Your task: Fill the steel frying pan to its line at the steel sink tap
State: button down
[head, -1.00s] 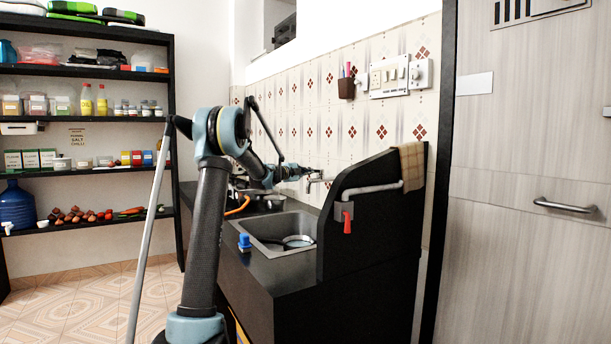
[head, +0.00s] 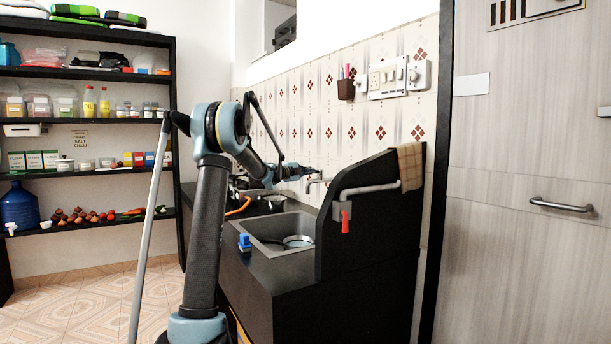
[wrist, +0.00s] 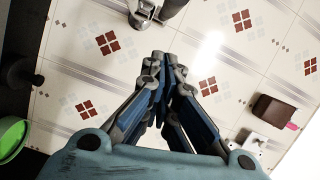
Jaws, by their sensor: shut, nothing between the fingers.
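The steel frying pan (head: 299,241) lies in the steel sink (head: 268,226), partly hidden by the sink's near wall. Its inside looks pale; I cannot make out a fill line or the water level. The sink tap's spout (head: 319,181) shows at the tiled wall above the sink. My gripper (head: 314,170) is at the wall just above the spout; whether they touch I cannot tell. In the wrist view my gripper (wrist: 164,62) is shut and empty, pointing along the tiles. A metal fitting (wrist: 152,10), apparently part of the tap, shows beyond the fingertips.
A black side panel (head: 372,225) stands right of the sink, carrying a grey pipe, a red lever (head: 346,222) and a cloth (head: 410,165). A blue-capped item (head: 244,243) stands on the counter's front edge. A brown holder (head: 346,89) and switches (head: 388,80) are on the wall.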

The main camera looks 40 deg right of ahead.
jog(key=a, duration=0.9)
jog(key=shift+r, duration=0.1)
dwell(0.4)
